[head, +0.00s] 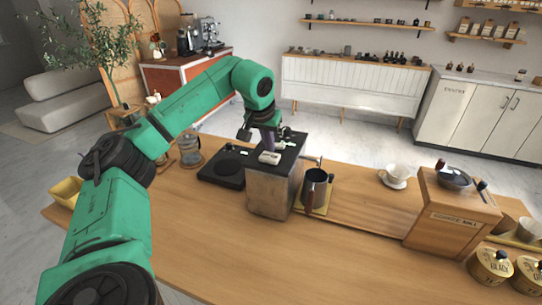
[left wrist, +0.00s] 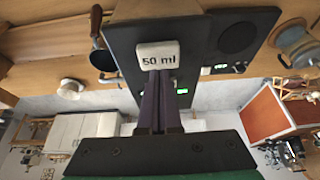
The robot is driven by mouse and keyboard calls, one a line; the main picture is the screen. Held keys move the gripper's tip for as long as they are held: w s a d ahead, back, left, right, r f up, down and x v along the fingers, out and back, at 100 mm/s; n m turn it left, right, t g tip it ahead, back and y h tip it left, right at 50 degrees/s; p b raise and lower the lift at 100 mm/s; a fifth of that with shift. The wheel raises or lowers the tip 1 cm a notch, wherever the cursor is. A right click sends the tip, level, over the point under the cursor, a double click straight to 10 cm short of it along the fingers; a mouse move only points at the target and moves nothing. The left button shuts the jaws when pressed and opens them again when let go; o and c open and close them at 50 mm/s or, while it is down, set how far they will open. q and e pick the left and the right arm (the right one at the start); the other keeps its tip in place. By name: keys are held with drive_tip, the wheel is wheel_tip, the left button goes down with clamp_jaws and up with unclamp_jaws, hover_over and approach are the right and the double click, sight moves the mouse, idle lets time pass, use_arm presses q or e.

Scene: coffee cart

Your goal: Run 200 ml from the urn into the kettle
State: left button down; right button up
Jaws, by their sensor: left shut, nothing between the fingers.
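The urn (head: 268,192) is a metal box with a black top, standing near the middle of the counter. A white button marked "50 ml" (left wrist: 158,55) lies on its top; it also shows in the head view (head: 269,158). My left gripper (head: 268,146) points down at this button with its purple fingers (left wrist: 160,105) together and empty. Whether the fingertips touch the button I cannot tell. My right gripper is not in view.
A black plate (head: 222,168) and a glass server (head: 189,150) stand left of the urn. A white cup on a saucer (head: 396,175) and a wooden grinder box (head: 450,215) stand to the right. The counter's front middle is clear.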

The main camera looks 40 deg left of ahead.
use_arm(q)
drive_tip(key=shift+f+b, duration=0.5)
drive_tip(key=shift+f, duration=0.5)
drive_tip(key=shift+r, duration=0.1)
idle(0.3)
wheel_tip(320, 180, up, 2)
drive_tip(key=shift+p, duration=1.2)
drive_tip(key=shift+f+b, duration=0.7)
drive_tip(key=shift+f, duration=0.4)
idle(0.8)
wheel_tip(320, 180, up, 2)
drive_tip(key=shift+r+p, duration=0.1)
drive_tip(key=shift+p, duration=1.1)
